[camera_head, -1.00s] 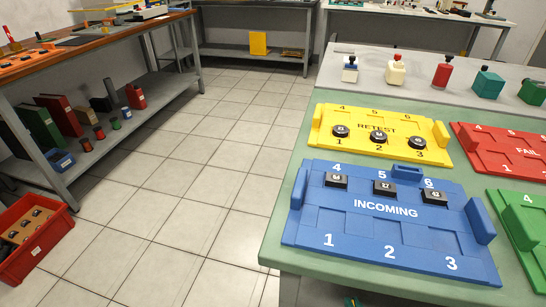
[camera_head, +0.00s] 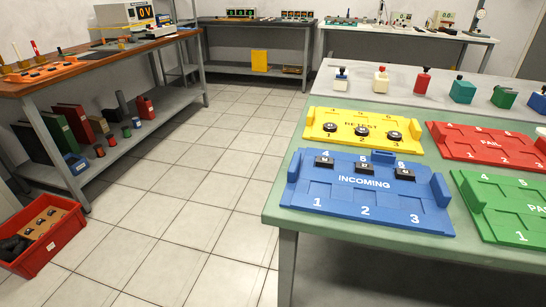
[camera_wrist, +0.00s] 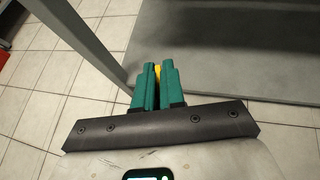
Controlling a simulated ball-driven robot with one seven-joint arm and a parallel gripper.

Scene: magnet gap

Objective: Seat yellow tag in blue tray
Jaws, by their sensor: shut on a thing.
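The blue tray (camera_head: 330,205), marked INCOMING, lies on the green mat of the right-hand table in the head view. Small black blocks sit in its numbered places 4, 5 and 6. Its places 1, 2 and 3 along the front are empty. In the wrist view my gripper (camera_wrist: 157,72) has two green fingers close together. A small yellow piece (camera_wrist: 157,70), likely the yellow tag, shows between the fingertips, mostly hidden by them. The gripper is over the floor, beside a grey table leg, away from the tray. It is not in the head view.
A yellow RETEST tray (camera_head: 345,118) with round black pieces is behind the blue tray. A red FAIL tray (camera_head: 480,152) and a green PASS tray (camera_head: 500,190) are to the right. A red crate (camera_head: 62,240) stands on the floor at left. The tiled floor between tables is clear.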

